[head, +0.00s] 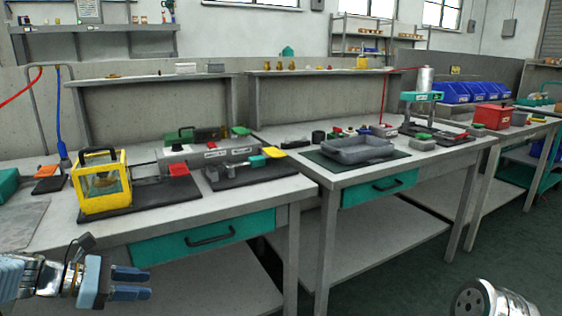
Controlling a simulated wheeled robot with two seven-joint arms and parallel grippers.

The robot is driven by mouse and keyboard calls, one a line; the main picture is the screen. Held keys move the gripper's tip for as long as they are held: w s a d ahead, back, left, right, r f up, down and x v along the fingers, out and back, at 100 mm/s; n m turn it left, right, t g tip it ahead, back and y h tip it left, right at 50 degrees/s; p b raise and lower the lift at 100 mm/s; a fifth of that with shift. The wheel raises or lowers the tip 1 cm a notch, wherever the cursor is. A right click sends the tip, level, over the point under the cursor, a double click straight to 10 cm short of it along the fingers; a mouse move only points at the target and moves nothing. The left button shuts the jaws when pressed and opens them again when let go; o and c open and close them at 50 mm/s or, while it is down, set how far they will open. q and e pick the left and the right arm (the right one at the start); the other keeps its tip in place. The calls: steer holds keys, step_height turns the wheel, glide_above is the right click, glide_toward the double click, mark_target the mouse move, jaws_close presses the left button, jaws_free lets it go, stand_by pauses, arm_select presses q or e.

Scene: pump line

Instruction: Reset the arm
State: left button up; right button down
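My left gripper (130,283) is at the lower left of the head view, in front of and below the near edge of the left workbench (60,250). Its two blue fingers point right with a gap between them, and nothing shows in the gap. At the lower right, a rounded metallic part of my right arm (490,299) shows. My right gripper is not visible.
The left bench holds a yellow-framed box (101,183) and a grey unit with red and green parts (210,153). The middle bench holds a grey tray (357,149). Teal drawers (187,241) are shut. Green floor (400,285) is clear at right.

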arm_select(q)
steer(key=s+d+f+m+g+y, duration=0.2)
steer(key=d+f+m, duration=0.1)
steer(key=f, duration=0.7)
steer(key=s+d+f+m+g+y, duration=0.15)
steer(key=d+f, duration=0.25)
steer(key=f, duration=0.5)
steer(key=s+d+f+m+g+y, duration=0.1)
steer(key=d+f+m+g+y, duration=0.2)
steer(key=f, duration=0.7)
steer(key=s+d+f+m, duration=1.1)
steer(key=d+m, duration=0.1)
steer(key=m, duration=0.1)
steer(key=shift+d+f, duration=0.25)
steer(key=shift+f, duration=0.1)
